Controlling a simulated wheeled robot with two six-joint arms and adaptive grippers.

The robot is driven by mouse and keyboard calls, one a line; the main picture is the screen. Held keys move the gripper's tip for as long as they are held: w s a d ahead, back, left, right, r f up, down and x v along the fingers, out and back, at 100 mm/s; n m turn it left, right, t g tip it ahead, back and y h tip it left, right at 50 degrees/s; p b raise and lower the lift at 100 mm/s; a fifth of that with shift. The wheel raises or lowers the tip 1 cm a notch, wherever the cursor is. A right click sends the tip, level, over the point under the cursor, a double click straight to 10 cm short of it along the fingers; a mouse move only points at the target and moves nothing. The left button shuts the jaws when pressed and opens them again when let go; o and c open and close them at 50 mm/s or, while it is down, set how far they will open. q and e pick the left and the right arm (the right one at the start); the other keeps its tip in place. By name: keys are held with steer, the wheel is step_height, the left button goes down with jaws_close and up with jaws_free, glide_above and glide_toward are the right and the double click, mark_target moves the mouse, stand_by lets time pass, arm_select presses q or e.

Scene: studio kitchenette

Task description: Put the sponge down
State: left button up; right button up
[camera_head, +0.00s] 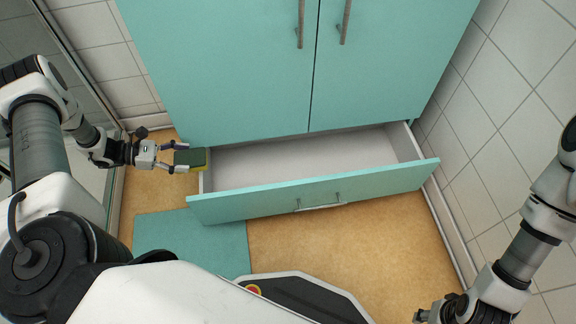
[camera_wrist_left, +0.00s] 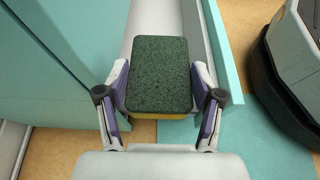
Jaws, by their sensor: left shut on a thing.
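The sponge (camera_head: 192,158), dark green on top with a yellow underside, is between the two fingers of my left gripper (camera_head: 184,158). The gripper is shut on it at the left end of the open drawer (camera_head: 300,195). In the left wrist view the sponge (camera_wrist_left: 158,73) sits flat between both fingers, over or beside the drawer's side wall; its exact height above the wall is unclear. My right gripper (camera_head: 436,312) is at the bottom right, partly cut off, and its fingers are not clear.
The drawer is pulled out below teal cabinet doors (camera_head: 230,70) and its visible inside is empty. A teal mat (camera_head: 190,240) lies on the brown floor (camera_head: 340,240) in front of the drawer's left part. Tiled walls (camera_head: 500,130) stand on both sides.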

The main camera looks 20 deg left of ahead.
arm_select(q)
steer(key=w+d+p, duration=0.1)
steer(key=w+d, duration=0.5)
steer(key=d, duration=0.3)
steer(key=w+d, duration=0.5)
steer(key=d, duration=0.3)
steer(key=b, duration=0.2)
glide_above(303, 176)
step_height(303, 176, down, 13)
steer(key=b, duration=0.9)
steer(key=shift+d+f, duration=0.1)
steer(key=shift+f+b, duration=2.25)
steer(key=shift+f, duration=0.45)
steer(key=shift+c, duration=0.3)
steer(key=o, duration=0.8)
steer(key=shift+r, duration=0.1)
steer(key=shift+c, duration=0.2)
